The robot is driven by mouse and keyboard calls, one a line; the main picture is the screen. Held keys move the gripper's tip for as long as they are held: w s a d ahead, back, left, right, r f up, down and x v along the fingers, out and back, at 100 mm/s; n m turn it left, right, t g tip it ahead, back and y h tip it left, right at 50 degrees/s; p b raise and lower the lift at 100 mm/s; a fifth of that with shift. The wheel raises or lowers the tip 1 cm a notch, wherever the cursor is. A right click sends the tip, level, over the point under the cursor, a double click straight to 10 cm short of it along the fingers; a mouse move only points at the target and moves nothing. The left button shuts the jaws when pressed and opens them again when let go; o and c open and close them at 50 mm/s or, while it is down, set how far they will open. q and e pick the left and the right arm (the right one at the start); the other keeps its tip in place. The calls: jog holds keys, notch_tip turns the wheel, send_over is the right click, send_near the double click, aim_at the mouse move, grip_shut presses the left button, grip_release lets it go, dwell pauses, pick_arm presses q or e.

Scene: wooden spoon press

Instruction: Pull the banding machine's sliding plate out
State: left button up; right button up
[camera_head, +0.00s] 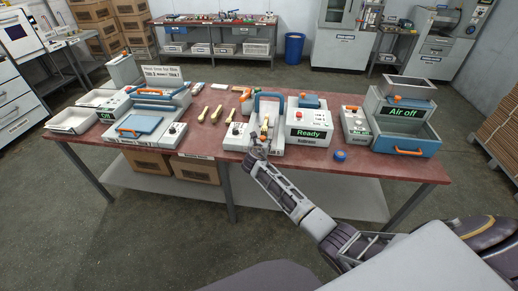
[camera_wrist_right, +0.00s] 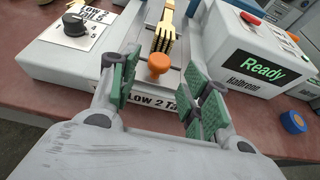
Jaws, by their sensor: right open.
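The banding machine is the grey-white unit at the middle of the red table, with a "Ready" box (camera_head: 308,132) on its right, which also shows in the wrist view (camera_wrist_right: 262,65). Its sliding plate ends in an orange knob (camera_wrist_right: 158,66) at the front, and pale wooden pieces (camera_wrist_right: 166,28) lie in line behind the knob. My right gripper (camera_head: 258,152) is at the front edge of this machine. In the wrist view its green-padded fingers (camera_wrist_right: 162,95) are spread apart to either side of the knob, with gaps on both sides. My left gripper is not in view.
A dial (camera_wrist_right: 75,25) is on the machine's left part. A blue tape roll (camera_head: 340,155) lies right of the machine. The "Air off" station (camera_head: 405,112) stands at the right end of the table. Loose wooden spoons (camera_head: 215,114) lie left of the machine.

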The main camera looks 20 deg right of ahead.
jog(key=v, duration=0.7)
jog(key=shift+s+a, duration=0.15)
jog(key=shift+s, duration=0.2)
dwell(0.7)
